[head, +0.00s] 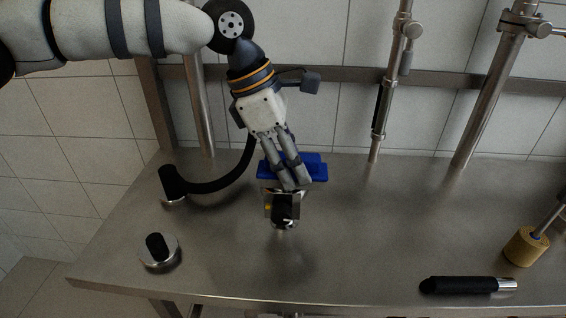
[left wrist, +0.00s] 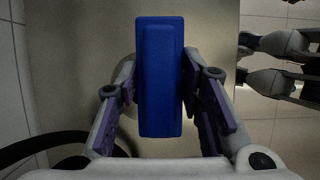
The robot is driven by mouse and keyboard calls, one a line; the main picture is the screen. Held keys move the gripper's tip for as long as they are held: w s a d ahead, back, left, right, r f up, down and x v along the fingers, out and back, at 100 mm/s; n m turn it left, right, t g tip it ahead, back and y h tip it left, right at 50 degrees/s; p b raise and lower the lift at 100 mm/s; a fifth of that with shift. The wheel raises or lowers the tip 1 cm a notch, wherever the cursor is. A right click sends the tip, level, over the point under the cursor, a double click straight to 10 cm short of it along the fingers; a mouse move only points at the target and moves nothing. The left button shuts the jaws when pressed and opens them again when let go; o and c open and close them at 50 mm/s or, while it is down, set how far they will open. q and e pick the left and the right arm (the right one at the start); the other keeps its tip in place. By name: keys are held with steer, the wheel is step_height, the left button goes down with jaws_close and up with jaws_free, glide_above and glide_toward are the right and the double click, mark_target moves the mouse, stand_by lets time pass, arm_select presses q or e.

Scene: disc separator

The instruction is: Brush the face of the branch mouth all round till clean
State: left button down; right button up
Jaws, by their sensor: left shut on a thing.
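My left gripper (head: 290,184) is shut on a blue block-shaped brush (head: 313,166), held crosswise between its fingers. In the left wrist view the brush (left wrist: 160,80) sits between the two fingers and fills the middle. Its bristles are hidden. Just below the fingers in the head view is a small metal fitting with a dark round part (head: 284,212), which seems to be the branch mouth. The brush is close to it, but I cannot tell whether they touch. The mouth's face is mostly hidden behind the fingers and brush.
A black hose (head: 215,187) curves over the steel table (head: 370,230) at left. A round metal part with a black knob (head: 159,249) lies front left. A black-handled tool (head: 465,285) and a tan cylinder (head: 525,246) lie at right. Metal posts (head: 385,100) stand behind.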

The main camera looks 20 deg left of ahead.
arm_select(q)
steer(key=shift+w+d+f, duration=0.15)
steer(key=shift+w+d, duration=0.35)
steer(key=shift+w+a+f+b, duration=0.1)
steer(key=shift+w+a+b, duration=0.1)
steer(key=shift+w+a, duration=0.25)
steer(key=shift+w+a+f+b, duration=0.15)
steer(key=shift+w+a, duration=0.1)
steer(key=shift+w, duration=0.35)
steer(key=shift+w+a+r, duration=0.2)
steer(key=shift+w+a, duration=0.05)
steer(key=shift+w, duration=0.1)
arm_select(e)
steer(key=shift+s+f+g, duration=0.3)
steer(key=shift+s+f, duration=0.4)
steer(key=shift+s, duration=0.05)
arm_select(q)
steer(key=shift+r, duration=0.15)
step_height(320, 180, up, 6)
steer(key=p, duration=0.1)
arm_select(e)
steer(key=shift+w+r, duration=0.8)
steer(key=shift+w, duration=0.1)
